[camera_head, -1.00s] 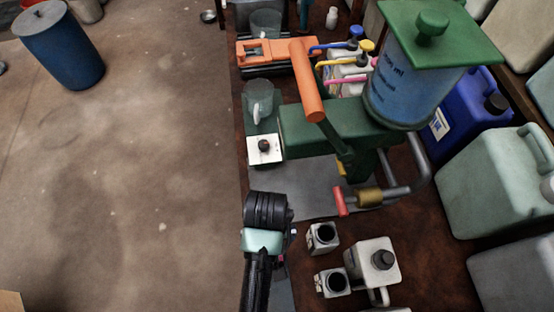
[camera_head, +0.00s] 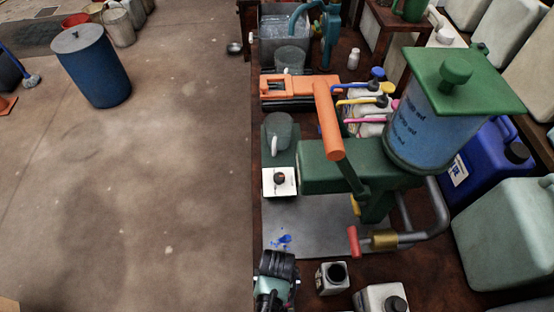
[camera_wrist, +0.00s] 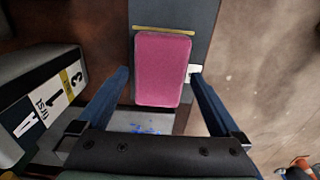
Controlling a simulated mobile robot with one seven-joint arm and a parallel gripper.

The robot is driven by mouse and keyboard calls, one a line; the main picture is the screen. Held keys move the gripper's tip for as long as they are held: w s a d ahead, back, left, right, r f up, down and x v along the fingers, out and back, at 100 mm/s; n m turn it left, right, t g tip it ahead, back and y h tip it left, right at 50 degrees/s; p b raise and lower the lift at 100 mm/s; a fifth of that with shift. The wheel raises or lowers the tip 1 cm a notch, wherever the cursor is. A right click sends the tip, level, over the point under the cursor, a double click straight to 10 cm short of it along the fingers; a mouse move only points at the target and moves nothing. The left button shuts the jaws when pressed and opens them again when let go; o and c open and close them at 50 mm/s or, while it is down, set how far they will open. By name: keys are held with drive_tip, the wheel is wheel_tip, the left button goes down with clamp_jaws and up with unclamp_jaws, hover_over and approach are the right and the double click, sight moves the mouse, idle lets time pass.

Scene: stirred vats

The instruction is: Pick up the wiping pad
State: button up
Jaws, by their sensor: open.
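The wiping pad (camera_wrist: 163,68) is a pink rounded block. In the wrist view it lies on a dark grey strip (camera_wrist: 170,14) with a thin yellow line by its far edge. My gripper (camera_wrist: 160,78) is open, with one blue finger on each side of the pad; I cannot tell whether they touch it. In the head view my wrist (camera_head: 276,272) is at the bottom, over the bench's left edge, and the pad is hidden.
Blue spots (camera_head: 284,241) mark the grey plate (camera_head: 325,228) under the green dispenser (camera_head: 350,172). A small open container (camera_head: 332,279) and a capped one (camera_head: 380,298) stand right of my wrist.

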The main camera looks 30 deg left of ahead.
drive_tip(key=shift+f, duration=0.25)
drive_tip(key=c, duration=1.3)
drive_tip(key=shift+r, duration=0.15)
